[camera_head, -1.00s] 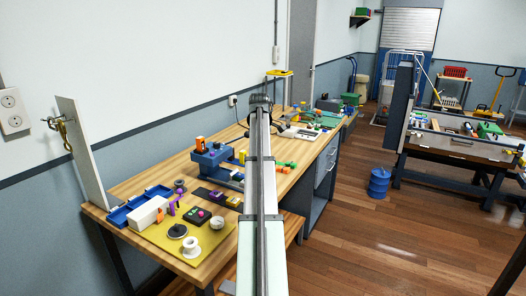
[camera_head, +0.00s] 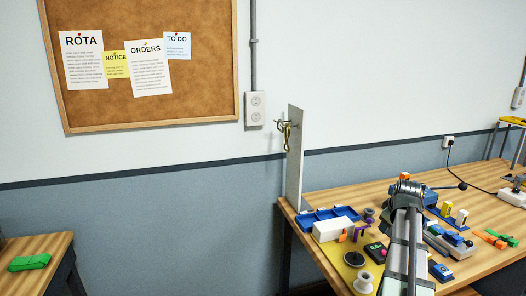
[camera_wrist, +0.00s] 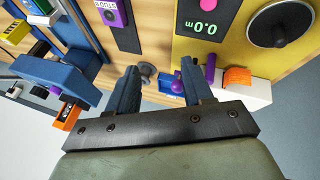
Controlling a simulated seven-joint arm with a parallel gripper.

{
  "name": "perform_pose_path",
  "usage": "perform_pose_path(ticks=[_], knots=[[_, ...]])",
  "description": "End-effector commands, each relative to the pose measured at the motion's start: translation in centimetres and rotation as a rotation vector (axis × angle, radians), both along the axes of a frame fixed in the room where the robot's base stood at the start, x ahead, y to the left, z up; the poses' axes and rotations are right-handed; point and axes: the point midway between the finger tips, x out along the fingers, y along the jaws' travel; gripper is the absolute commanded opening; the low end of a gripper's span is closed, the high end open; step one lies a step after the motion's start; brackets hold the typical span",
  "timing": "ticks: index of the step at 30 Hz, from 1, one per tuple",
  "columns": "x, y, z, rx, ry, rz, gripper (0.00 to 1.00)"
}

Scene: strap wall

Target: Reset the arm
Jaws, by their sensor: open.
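My arm reaches up from the lower right in the head view, and my gripper's end (camera_head: 405,188) is over the workbench (camera_head: 350,194). In the wrist view my gripper (camera_wrist: 162,78) has its two blue-grey fingers spread apart with nothing held between them. A small grey spool (camera_wrist: 147,72) shows beyond the gap, and purple parts (camera_wrist: 177,85) show close by the right finger. Whether a finger touches them I cannot tell. In the head view the fingers themselves are too small or hidden to make out.
A white upright panel (camera_head: 296,170) with a hook and hanging brass-coloured piece (camera_head: 287,138) stands at the bench's left end. A blue tray (camera_head: 320,216), a white box (camera_head: 332,229) and a black disc (camera_head: 354,259) lie near my arm. A blue device (camera_wrist: 55,80) shows left in the wrist view.

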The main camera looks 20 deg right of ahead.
Motion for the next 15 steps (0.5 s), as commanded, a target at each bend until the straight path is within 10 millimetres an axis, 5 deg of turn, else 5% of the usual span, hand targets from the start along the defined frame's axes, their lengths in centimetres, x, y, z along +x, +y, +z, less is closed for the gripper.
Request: perform_pose_path(ticks=[1,3,15], knots=[[0.3,3.5,-1.0,0.006,-0.04,0.01,0.51],[1.3,6.9,-1.7,0.015,-0.095,0.011,0.51],[6.7,22.4,-5.0,0.148,-0.324,-0.056,0.51]])
